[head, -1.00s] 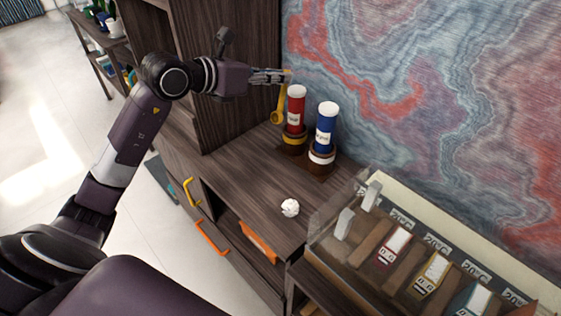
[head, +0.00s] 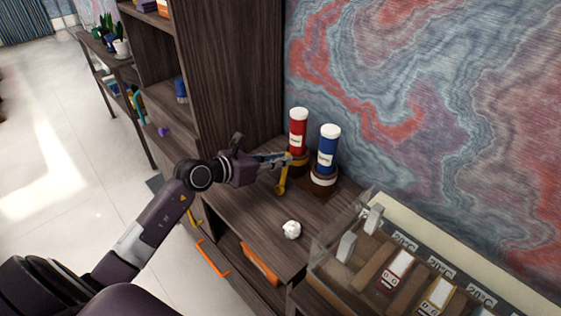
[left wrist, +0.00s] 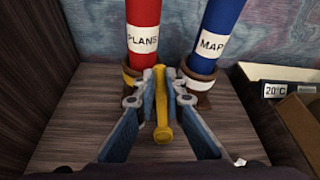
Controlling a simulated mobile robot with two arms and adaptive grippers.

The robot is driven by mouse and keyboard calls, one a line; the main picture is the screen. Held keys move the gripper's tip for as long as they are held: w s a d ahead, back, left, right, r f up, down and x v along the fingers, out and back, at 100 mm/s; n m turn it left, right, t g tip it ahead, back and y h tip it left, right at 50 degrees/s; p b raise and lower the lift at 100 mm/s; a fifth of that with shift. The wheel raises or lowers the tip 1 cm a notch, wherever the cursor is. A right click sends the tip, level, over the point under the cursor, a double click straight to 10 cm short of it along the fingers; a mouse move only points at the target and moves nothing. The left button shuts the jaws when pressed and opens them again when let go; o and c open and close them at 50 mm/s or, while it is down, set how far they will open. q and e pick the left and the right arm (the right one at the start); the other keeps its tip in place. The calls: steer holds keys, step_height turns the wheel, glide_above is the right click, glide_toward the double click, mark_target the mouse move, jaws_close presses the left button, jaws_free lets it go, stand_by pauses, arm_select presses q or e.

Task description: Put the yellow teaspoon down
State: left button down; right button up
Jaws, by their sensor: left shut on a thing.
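The yellow teaspoon (head: 282,180) hangs from my left gripper (head: 287,158) in the head view, bowl end down, in front of the red tube. In the left wrist view the teaspoon (left wrist: 162,110) is between the two blue-grey fingers of the left gripper (left wrist: 160,88), which are shut on it. Its rounded end is toward the camera. The wooden desk top (head: 262,219) lies below; I cannot tell whether the spoon touches it. My right gripper is not in view.
A red tube (head: 298,130) and a blue tube (head: 327,150) stand in round holders just behind the gripper. A crumpled white ball (head: 291,229) lies nearer the front. A clear display case (head: 335,262) stands at right, a tall shelf (head: 228,80) at left.

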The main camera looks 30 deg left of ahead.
arm_select(q)
steer(key=shift+f, duration=0.4)
steer(key=shift+f, duration=0.1)
steer(key=c, duration=2)
jaws_free()
